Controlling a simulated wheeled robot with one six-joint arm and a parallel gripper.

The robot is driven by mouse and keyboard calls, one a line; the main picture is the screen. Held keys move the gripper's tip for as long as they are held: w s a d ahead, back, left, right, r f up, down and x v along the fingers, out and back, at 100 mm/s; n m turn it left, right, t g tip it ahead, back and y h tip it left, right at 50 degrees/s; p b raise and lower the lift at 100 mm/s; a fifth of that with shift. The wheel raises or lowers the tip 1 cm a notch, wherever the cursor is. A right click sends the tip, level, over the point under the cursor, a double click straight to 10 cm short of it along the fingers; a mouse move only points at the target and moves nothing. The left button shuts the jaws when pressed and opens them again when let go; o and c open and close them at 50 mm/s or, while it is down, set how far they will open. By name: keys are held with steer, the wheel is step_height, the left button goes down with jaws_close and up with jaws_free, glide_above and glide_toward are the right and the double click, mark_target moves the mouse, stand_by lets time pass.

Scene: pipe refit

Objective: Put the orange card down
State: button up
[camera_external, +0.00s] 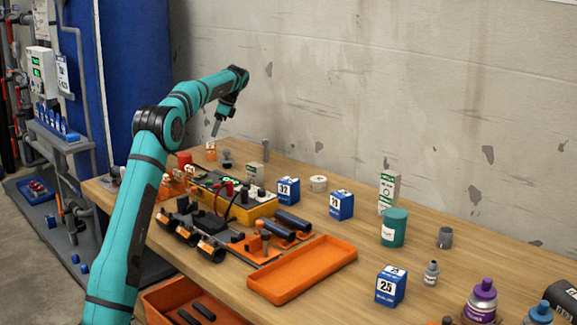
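My gripper (217,127) hangs from the teal arm above the far left part of the wooden table, pointing down. It is small in this view, and I cannot tell whether its fingers are apart or hold something. No orange card can be made out for certain. A small orange and white piece (210,151) stands on the table just below my gripper, with a gap between them; I cannot tell whether it is a card.
An empty orange tray (302,268) lies at the table's front middle. A yellow-black device (240,204), black pipe fittings (186,232) and blue number blocks (341,205) crowd the middle. A green can (394,228) stands to the right. Bare wood shows between the blocks and the wall.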

steer(key=v, duration=0.5)
steer(key=shift+r, duration=0.15)
